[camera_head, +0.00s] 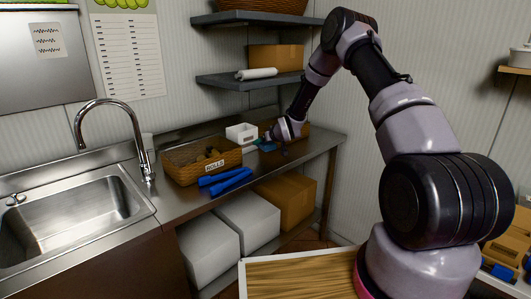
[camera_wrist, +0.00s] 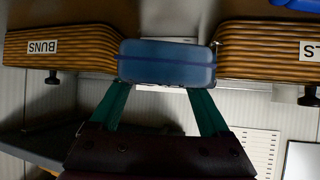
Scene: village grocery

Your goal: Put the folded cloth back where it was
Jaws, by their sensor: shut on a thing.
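My gripper (camera_head: 266,146) is low over the far right part of the steel counter, its teal fingers pointing left. In the wrist view, which looks upside down, my gripper (camera_wrist: 160,92) is shut on the folded cloth (camera_wrist: 168,62), a blue rounded block with a darker band across it. The cloth is between the basket marked BUNS (camera_wrist: 85,45) and the basket marked ROLLS (camera_wrist: 265,45). Whether it touches the counter cannot be told. In the head view the cloth is mostly hidden or too small to make out.
The ROLLS basket (camera_head: 178,170) stands left of my gripper, with blue tongs-like items (camera_head: 228,181) in front. A white tub (camera_head: 241,128) stands behind. Shelves (camera_head: 250,80) hang above. The sink (camera_head: 75,215) is at left. Boxes (camera_head: 288,196) fill the space below the counter.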

